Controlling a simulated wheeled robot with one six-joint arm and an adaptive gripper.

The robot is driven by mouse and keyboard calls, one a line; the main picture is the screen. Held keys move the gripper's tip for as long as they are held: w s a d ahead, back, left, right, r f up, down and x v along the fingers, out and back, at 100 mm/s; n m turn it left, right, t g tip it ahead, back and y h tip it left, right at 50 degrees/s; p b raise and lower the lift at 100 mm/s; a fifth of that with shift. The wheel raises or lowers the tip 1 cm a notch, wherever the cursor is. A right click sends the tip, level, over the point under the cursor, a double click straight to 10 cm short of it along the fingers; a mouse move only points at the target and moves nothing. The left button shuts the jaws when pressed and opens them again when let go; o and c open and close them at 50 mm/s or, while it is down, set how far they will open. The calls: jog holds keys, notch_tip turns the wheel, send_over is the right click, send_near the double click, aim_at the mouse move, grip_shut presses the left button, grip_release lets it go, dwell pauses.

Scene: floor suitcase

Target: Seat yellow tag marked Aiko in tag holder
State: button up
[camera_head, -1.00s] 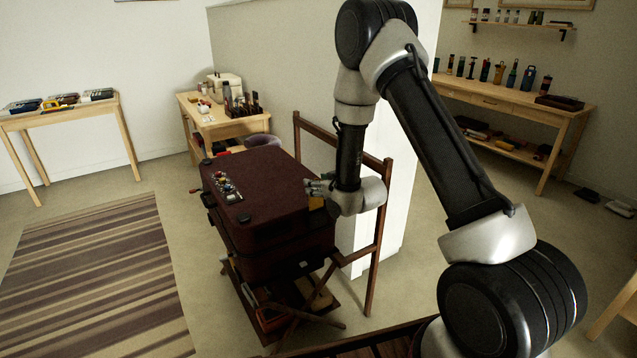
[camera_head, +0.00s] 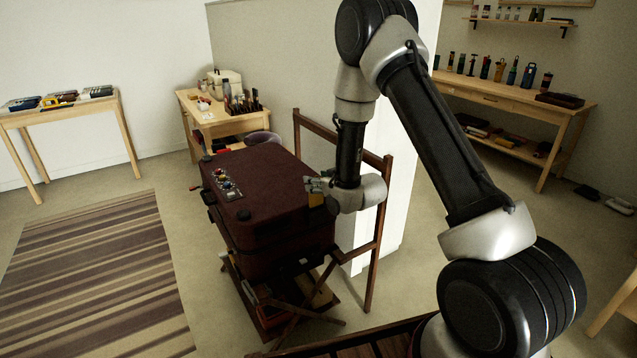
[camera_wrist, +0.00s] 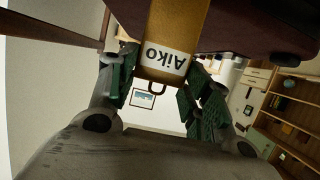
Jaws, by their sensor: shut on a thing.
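The yellow tag (camera_wrist: 176,27) marked Aiko is held in my gripper (camera_wrist: 160,76), between its green finger pads. In the wrist view its white name label reads upside down, and a small brown loop hangs below it. The suitcase also fills the top of the wrist view (camera_wrist: 250,25). I cannot make out the tag holder, nor tell whether the tag touches the suitcase.
The suitcase rests on a wooden stand with an upright frame (camera_head: 375,245) close to my wrist. A pale partition (camera_head: 395,200) stands behind it. Small items (camera_head: 228,183) sit on the suitcase top. A striped rug (camera_head: 95,275) covers clear floor at left.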

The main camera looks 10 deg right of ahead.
jog(key=shift+f, duration=3.2)
jog(key=o, duration=1)
send_near(317, 198)
jog(key=v, duration=0.3)
